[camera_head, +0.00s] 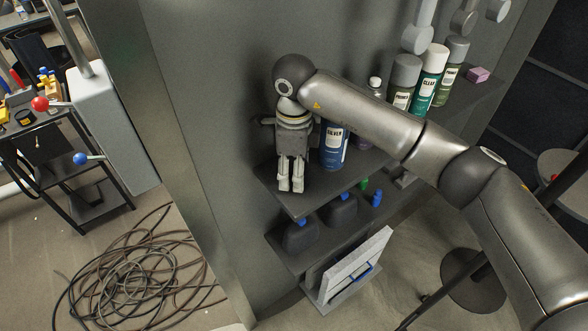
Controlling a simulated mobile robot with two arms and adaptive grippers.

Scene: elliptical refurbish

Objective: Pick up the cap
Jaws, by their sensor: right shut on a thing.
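My right gripper (291,187) points down at the left end of the upper dark shelf (303,205). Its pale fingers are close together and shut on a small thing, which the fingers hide. I cannot make out whether this is the cap. A blue spray can marked SILVER (334,150) stands just right of the gripper, its top hidden by my right arm. Farther right stand a can with a grey cap (405,70), a green can with a white cap (435,57) and another grey-capped can (456,50). My left gripper is not in view.
The lower shelf holds dark bottles with blue caps (301,234). Below it is a holder with a white panel (355,262). A pink block (477,74) lies at the upper shelf's right end. Coiled cables (140,270) lie on the floor, left. A dark cart (70,150) stands farther left.

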